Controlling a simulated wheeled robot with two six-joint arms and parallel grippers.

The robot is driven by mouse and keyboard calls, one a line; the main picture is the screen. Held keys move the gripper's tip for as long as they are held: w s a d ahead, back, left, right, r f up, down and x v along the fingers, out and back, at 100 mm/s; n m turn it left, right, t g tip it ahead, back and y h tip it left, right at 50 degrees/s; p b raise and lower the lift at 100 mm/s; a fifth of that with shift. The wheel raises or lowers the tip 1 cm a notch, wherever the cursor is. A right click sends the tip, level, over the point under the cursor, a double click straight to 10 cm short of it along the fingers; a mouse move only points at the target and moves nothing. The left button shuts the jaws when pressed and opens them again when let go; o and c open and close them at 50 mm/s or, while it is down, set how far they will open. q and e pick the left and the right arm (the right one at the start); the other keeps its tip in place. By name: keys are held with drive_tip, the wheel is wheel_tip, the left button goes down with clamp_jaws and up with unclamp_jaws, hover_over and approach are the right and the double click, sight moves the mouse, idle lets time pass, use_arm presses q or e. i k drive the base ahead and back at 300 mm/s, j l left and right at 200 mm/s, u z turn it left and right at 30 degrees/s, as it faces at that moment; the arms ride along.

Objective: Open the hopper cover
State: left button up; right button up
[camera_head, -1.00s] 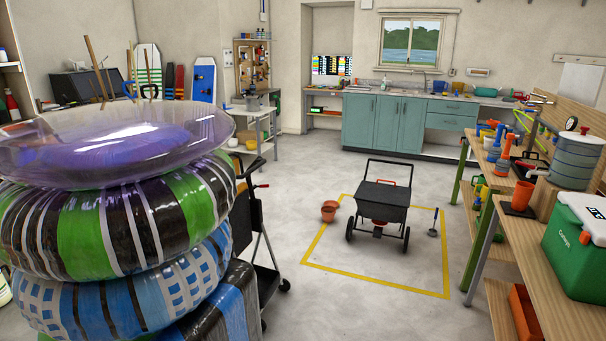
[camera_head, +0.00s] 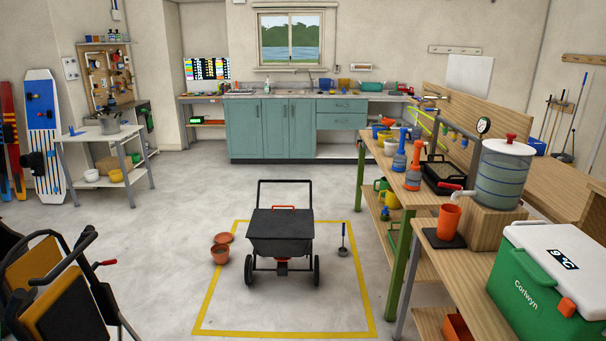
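A black wheeled spreader cart (camera_head: 283,232) stands upright in the middle of the floor. Its hopper is closed on top by a dark flat cover (camera_head: 283,221), with an orange handle (camera_head: 284,207) along the far edge. A black push handle rises behind it. Neither of my grippers shows in the head view.
A yellow taped square (camera_head: 212,274) surrounds the cart. A wooden bench (camera_head: 420,200) with a green cooler (camera_head: 540,285) lines the right. A folded cart (camera_head: 60,285) stands front left. Floor between is clear.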

sight(271, 222)
drive_tip(key=i, duration=1.7)
